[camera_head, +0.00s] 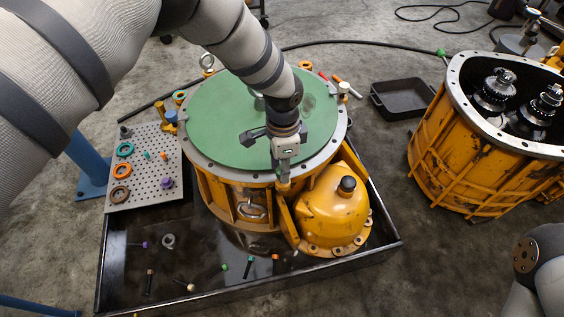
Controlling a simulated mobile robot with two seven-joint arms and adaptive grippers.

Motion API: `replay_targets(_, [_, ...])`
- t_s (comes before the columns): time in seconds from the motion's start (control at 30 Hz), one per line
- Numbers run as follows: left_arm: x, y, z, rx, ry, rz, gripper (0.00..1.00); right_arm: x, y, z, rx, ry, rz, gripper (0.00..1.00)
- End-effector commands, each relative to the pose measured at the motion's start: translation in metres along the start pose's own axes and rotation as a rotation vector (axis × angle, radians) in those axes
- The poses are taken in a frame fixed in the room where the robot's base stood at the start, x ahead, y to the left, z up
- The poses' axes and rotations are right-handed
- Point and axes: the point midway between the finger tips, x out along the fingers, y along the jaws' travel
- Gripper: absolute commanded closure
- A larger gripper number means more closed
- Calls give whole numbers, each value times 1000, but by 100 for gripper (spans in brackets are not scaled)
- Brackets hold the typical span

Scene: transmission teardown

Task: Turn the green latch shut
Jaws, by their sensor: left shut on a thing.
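My left gripper (284,176) comes down from the top left over the near rim of a round orange housing with a green top (225,125). Its fingers are shut on a small piece at that rim, which seems to be the green latch (283,187). The fingers hide most of the latch, so its turn angle cannot be told. My right gripper is out of view; only part of my right arm shows at the lower right.
The housing stands in a black tray (250,292) with an orange dome cover (333,208) and several loose bolts. A pegboard (145,178) with rings is at left. An open orange housing (450,150) stands at right. An empty black bin (402,97) lies behind.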

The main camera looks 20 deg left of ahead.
Motion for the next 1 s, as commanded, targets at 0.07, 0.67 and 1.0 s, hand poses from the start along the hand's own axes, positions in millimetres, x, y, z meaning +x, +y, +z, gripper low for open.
replay_targets(0.07, [-2, 0, -2, -65, 4, -3, 100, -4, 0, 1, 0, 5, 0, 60])
replay_targets(0.67, [-1, 0, -2, -456, 4, -1, 100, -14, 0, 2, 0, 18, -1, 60])
replay_targets(1.0, [0, -1, -1, -512, 4, -1, 100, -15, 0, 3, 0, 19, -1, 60])
